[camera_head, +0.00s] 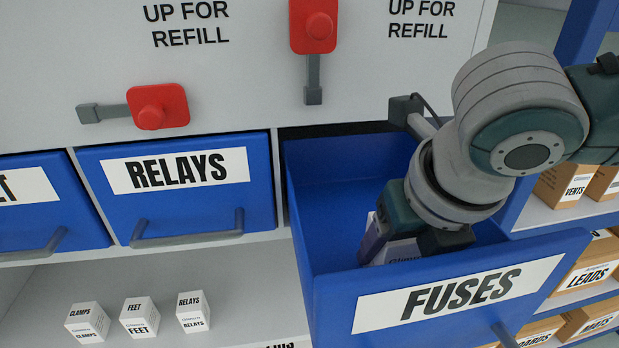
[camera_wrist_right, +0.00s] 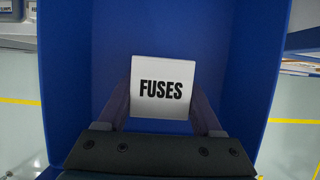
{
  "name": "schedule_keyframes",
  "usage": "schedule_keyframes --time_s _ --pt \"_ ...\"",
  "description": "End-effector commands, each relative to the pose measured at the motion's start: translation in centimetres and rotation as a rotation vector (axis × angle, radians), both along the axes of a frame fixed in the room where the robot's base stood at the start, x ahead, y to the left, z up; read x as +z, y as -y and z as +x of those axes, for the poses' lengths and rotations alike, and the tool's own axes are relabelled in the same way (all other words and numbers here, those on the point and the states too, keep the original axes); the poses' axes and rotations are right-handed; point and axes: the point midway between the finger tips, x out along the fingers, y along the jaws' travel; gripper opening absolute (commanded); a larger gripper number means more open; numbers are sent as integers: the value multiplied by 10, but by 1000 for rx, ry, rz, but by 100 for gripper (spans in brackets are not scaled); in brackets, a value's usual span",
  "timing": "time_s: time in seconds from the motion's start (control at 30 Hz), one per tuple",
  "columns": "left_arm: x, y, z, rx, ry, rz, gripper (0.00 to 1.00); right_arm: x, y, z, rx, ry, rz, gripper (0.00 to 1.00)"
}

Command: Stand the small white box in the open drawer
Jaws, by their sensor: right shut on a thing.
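The small white box (camera_head: 399,251) is inside the open blue drawer (camera_head: 335,285), whose front is labelled FUSES. In the head view the box is mostly hidden by my right gripper (camera_head: 385,250). In the right wrist view the box (camera_wrist_right: 163,88) shows a white face lettered FUSES. It sits between the two fingers of my right gripper (camera_wrist_right: 163,112), which is shut on it. The drawer's blue walls (camera_wrist_right: 72,90) surround it there. I cannot tell whether the box touches the drawer floor. My left gripper is not in view.
A shut RELAYS drawer (camera_head: 180,215) is left of the open one. Small white boxes marked CLAMPS (camera_head: 87,322), FEET (camera_head: 139,317) and RELAYS (camera_head: 193,312) stand on the shelf below. Brown cartons (camera_head: 563,186) fill shelves at the right. Red knobs (camera_head: 158,106) are on the panel above.

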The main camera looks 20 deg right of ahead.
Motion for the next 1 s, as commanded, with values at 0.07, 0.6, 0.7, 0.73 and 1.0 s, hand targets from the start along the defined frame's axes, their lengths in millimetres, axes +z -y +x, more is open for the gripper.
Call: schedule_keyframes --time_s 0.07,0.6,0.7,0.73,1.0 --pt "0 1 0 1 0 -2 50 0 0 0 0 1 0 3" --pt "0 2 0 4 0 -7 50 -2 0 0 0 0 0 97" --pt "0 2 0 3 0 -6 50 -1 0 0 0 0 0 97" --pt "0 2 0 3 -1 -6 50 1 0 0 0 1 0 97" --pt "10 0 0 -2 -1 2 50 46 -4 -15 2 4 1 97"
